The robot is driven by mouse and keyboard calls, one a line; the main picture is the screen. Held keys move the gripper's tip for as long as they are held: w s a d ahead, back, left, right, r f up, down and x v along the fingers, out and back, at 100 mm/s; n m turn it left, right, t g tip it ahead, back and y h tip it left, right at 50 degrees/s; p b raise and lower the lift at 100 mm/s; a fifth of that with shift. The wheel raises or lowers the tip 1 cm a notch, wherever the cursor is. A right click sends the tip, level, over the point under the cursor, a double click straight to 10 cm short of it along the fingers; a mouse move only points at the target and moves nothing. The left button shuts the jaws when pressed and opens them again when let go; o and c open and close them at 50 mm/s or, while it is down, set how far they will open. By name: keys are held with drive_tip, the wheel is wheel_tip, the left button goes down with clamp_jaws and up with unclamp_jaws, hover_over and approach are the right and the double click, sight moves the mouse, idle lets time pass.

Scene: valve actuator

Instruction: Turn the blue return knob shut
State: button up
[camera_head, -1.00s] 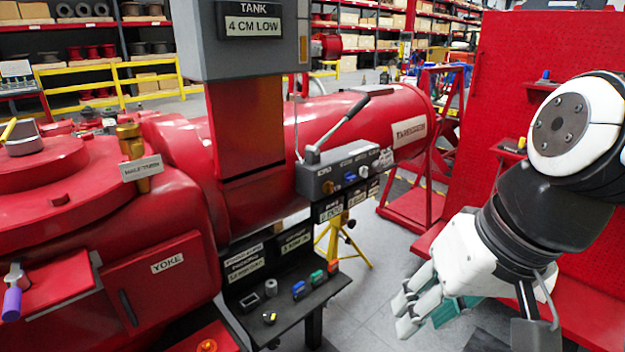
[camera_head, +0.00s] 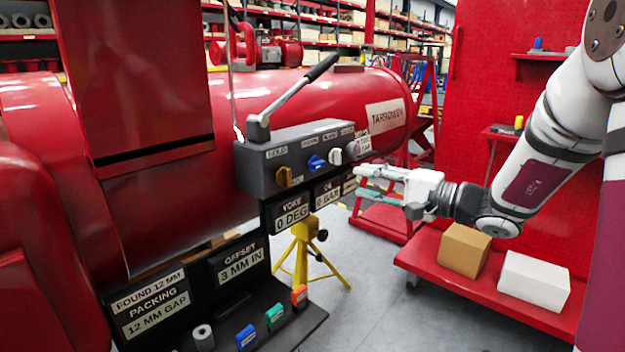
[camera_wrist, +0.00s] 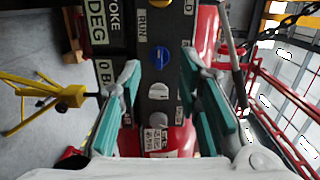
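The blue return knob (camera_head: 316,162) sits on the front of a dark grey valve block (camera_head: 262,180), between a gold knob (camera_head: 284,177) and a white knob (camera_head: 335,157). The wrist view shows the blue knob (camera_wrist: 160,59) straight ahead, beyond the fingers, with the white knob nearer. My gripper (camera_head: 360,183) is at the right end of the block, reaching left toward it. In the wrist view my gripper (camera_wrist: 160,78) is open, its two green fingers apart on either side of the knob row. It holds nothing, and the blue knob is clear of the fingers.
A black-handled lever (camera_head: 290,97) rises from the block top. Black readout plates (camera_head: 292,213) hang below it. A yellow stand (camera_head: 303,255) is under the block, and a shelf with coloured items (camera_head: 272,318) is lower left. A red cart (camera_head: 430,253) carries two boxes at right.

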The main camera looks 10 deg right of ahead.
sight(321, 165)
drive_tip(key=shift+m+t+h, duration=0.3)
drive_tip(key=shift+m+t, duration=0.1)
drive_tip(key=shift+t, duration=0.2)
drive_tip(key=x, duration=0.4)
drive_tip(key=w+d+b+x, duration=0.1)
drive_tip(key=x, duration=0.4)
drive_tip(key=d+f+b+x, duration=0.1)
drive_tip(key=x, duration=0.4)
drive_tip(key=shift+w+d, duration=0.25)
drive_tip(key=shift+w, duration=0.15)
clamp_jaws()
